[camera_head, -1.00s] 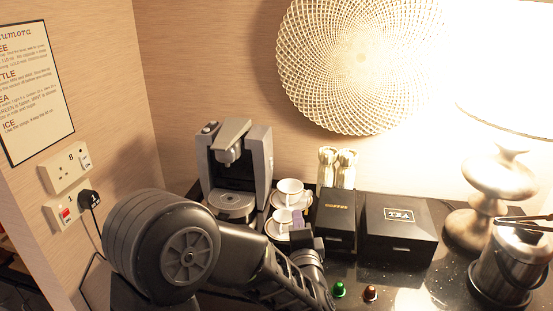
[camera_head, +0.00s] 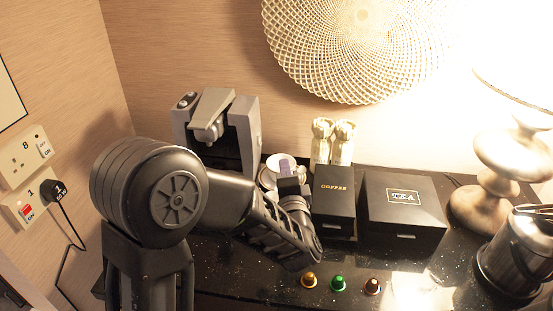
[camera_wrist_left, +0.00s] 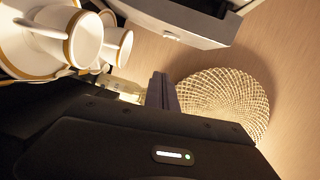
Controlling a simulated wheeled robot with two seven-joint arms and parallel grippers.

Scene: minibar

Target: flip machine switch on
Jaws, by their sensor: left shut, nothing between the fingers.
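The grey and black coffee machine (camera_head: 248,130) stands against the back wall in the head view, with small round controls (camera_head: 187,100) on its top left. My left arm hides its lower part. My left gripper (camera_head: 287,165) is shut and empty, to the right of the machine, in front of the white cups. In the left wrist view its closed fingers (camera_wrist_left: 162,92) point toward the wall, below a pale grey machine part (camera_wrist_left: 175,22). A wall socket with a red switch (camera_head: 27,210) and a black plug is at the left. My right gripper is not in view.
White cups (camera_wrist_left: 72,35) with gold rims are close to the left gripper. The coffee box (camera_head: 334,205) and tea box (camera_head: 402,215) stand to its right, with several capsules (camera_head: 338,283) in front. A lamp (camera_head: 485,205) and metal bucket (camera_head: 515,255) are at the right.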

